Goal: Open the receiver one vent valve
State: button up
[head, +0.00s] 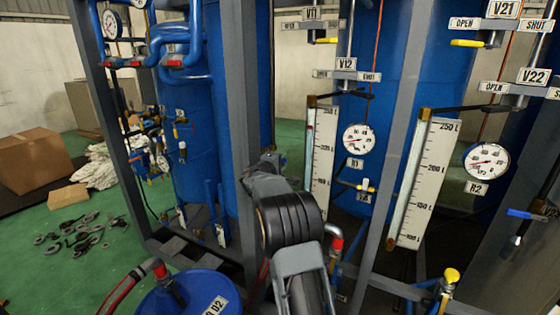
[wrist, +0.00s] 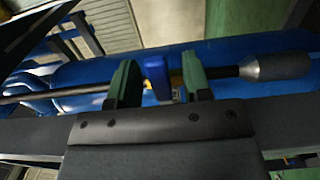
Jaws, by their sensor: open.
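In the wrist view my gripper (wrist: 159,68) is open, with its two green fingers apart. A small blue block-like piece, perhaps a valve handle (wrist: 157,76), shows between the fingers; I cannot tell whether either finger touches it. In the head view the V12 sign (head: 345,64) is on the receiver one column, above the R1 gauge (head: 357,139). A dark lever or pipe (head: 356,94) lies under its SHUT side. My arm reaches forward in the lower middle, and the fingers cannot be made out there.
Grey frame posts (head: 402,125) stand around the receivers. The V11 yellow handle (head: 326,41) is above V12. Receiver two has its V22 sign (head: 533,76) and R2 gauge (head: 486,161) at the right. A blue drum (head: 190,296) stands front left. Boxes and loose parts lie on the green floor at left.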

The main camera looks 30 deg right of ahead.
grip_shut()
dwell(0.3)
